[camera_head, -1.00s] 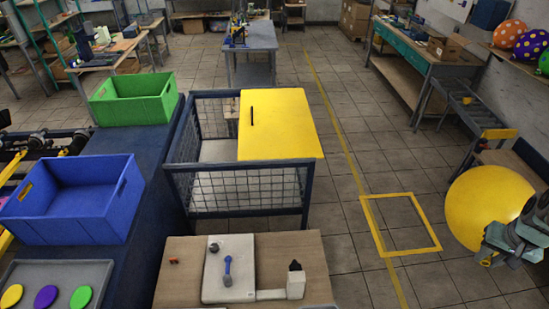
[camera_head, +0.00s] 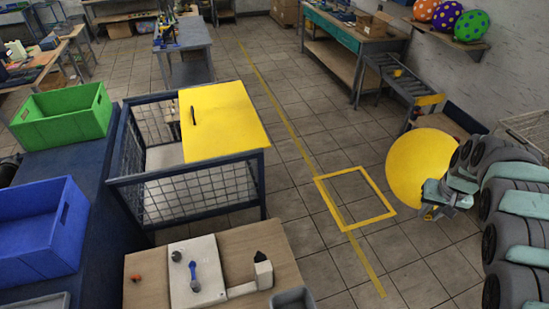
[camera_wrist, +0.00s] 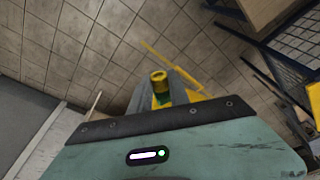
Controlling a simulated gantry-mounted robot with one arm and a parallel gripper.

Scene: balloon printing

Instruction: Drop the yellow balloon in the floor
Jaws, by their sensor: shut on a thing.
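The yellow balloon (camera_head: 418,168) is a large plain disc-like ball at the right in the head view, above the tiled floor (camera_head: 320,262). My gripper (camera_head: 430,213) is at its lower right side, shut on the balloon's neck. In the wrist view, the yellow neck (camera_wrist: 159,82) shows between my fingers (camera_wrist: 172,92), with a bit of green beside it. Most of the balloon is hidden there by my gripper body. A yellow square outline (camera_head: 355,226) is marked on the floor left of the balloon, and the balloon is apart from it.
A wire cage cart with a yellow lid (camera_head: 222,118) stands left of the floor square. A wooden table (camera_head: 265,243) is at the front. A workbench (camera_head: 345,50) and a roller conveyor (camera_head: 398,82) stand behind the balloon. Dotted balloons (camera_head: 470,26) rest on a shelf. The floor around the square is clear.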

